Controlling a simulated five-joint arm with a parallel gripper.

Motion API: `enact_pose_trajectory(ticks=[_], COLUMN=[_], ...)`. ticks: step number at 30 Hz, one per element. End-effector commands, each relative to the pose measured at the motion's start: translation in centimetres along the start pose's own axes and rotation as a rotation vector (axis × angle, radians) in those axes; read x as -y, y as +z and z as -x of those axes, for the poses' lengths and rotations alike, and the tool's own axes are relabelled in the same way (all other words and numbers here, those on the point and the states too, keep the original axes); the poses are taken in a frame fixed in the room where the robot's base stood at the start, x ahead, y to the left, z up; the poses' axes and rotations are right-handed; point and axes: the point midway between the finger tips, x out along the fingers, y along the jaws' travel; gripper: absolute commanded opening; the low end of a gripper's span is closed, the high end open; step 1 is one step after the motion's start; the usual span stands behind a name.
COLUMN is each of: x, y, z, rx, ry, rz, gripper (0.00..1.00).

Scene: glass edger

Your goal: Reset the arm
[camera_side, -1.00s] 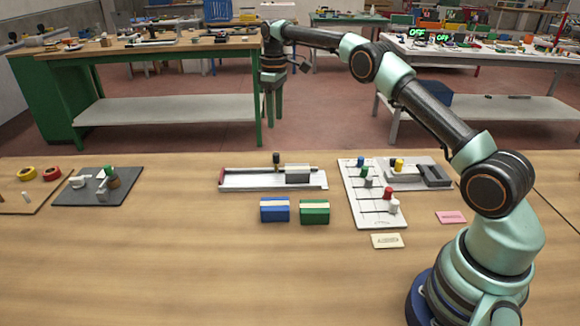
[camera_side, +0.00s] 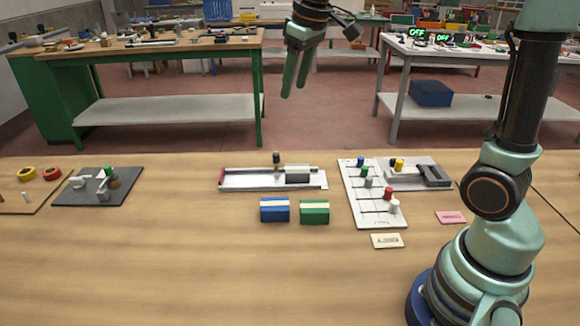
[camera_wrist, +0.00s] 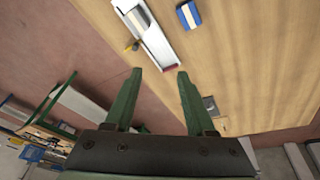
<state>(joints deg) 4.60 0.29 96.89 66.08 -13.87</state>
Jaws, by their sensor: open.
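My gripper (camera_side: 294,74) hangs high above the far edge of the table in the side view, its green fingers pointing down. The fingers are apart with nothing between them. In the wrist view my gripper (camera_wrist: 160,72) shows two green fingers spread open, with the far table edge and floor below. My upper arm stands nearly upright at the right of the side view; the elbow is above the picture.
On the table (camera_side: 180,270) stand a white rail fixture (camera_side: 240,181), a blue block (camera_side: 274,210), a green block (camera_side: 314,212), a white board with coloured knobs (camera_side: 360,210), a grey fixture (camera_side: 405,180) and a dark plate (camera_side: 75,192). The front is clear.

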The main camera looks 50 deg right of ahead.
Motion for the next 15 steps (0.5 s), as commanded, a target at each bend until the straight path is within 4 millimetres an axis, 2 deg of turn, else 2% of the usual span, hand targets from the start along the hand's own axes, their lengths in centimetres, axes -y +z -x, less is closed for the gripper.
enact_pose_trajectory(ticks=[3,7,15], x=[1.5,2.9,5.2], y=[3.0,6.2,12.3], z=[1.1,1.5,0.3], rx=[-0.045,-0.091,-0.174], ry=[0.004,0.005,-0.001], rz=[-0.032,-0.069,-0.139], gripper=[0.55,0.55,0.55])
